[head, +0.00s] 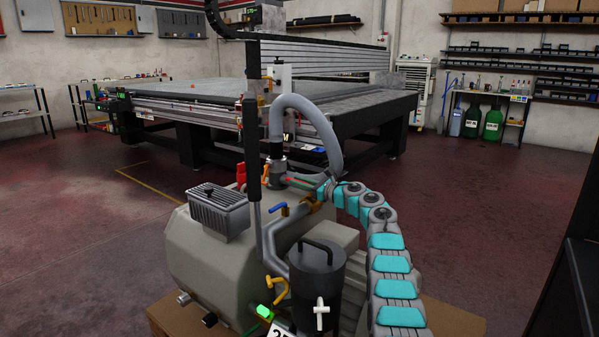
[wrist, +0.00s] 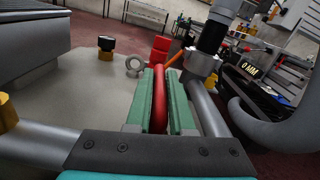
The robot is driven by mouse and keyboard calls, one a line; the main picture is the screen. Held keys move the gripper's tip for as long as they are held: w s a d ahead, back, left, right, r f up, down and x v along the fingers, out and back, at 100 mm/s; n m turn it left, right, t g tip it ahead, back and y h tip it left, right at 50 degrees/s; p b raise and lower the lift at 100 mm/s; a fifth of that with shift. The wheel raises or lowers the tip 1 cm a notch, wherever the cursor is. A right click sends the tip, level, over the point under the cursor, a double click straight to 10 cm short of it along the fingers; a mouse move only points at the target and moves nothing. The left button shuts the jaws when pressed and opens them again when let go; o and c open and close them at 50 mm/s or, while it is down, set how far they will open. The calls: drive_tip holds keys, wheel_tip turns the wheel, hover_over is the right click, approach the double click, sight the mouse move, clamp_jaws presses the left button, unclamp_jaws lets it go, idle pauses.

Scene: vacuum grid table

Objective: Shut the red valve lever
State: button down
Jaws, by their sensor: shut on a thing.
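The red valve lever (wrist: 159,98) lies lengthwise between the two green fingers of my gripper (wrist: 160,100) in the wrist view. The fingers are shut on it, one along each side. In the head view my gripper (head: 303,183) reaches in from the right, over the pump unit beside the grey hose. A thin bit of red shows at its fingertips there. The lever's pivot and valve body are largely hidden by the fingers.
A blue lever (head: 278,208), a yellow lever (head: 277,290) and an orange lever (wrist: 175,58) are close by. The thick grey hose (head: 318,130) arches beside my gripper. Red parts (head: 241,172) stand beyond the black column. The big grid table (head: 200,92) is behind.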

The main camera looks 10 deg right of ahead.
drive_tip(key=shift+s+d+f+p, duration=0.1)
drive_tip(key=shift+d+p, duration=0.25)
drive_tip(key=shift+p, duration=0.15)
drive_tip(key=c, duration=0.9)
unclamp_jaws()
drive_tip(key=shift+d, duration=0.15)
drive_tip(key=shift+o, duration=0.5)
drive_tip(key=shift+a, duration=0.2)
drive_tip(key=shift+g, duration=0.3)
drive_tip(key=shift+s+f, duration=0.1)
drive_tip(key=b, duration=0.1)
drive_tip(key=s+d+b, duration=0.1)
drive_tip(key=b, duration=0.1)
drive_tip(key=shift+s+f, duration=0.1)
drive_tip(key=shift+f, duration=0.15)
drive_tip(key=shift+r+b+v, duration=0.1)
drive_tip(key=shift+b+v, duration=0.25)
drive_tip(key=shift+v, duration=1.15)
drive_tip(key=shift+r+b+v, duration=0.15)
drive_tip(key=shift+b+v, duration=0.2)
drive_tip(key=shift+v, duration=1.2)
drive_tip(key=shift+d, duration=0.15)
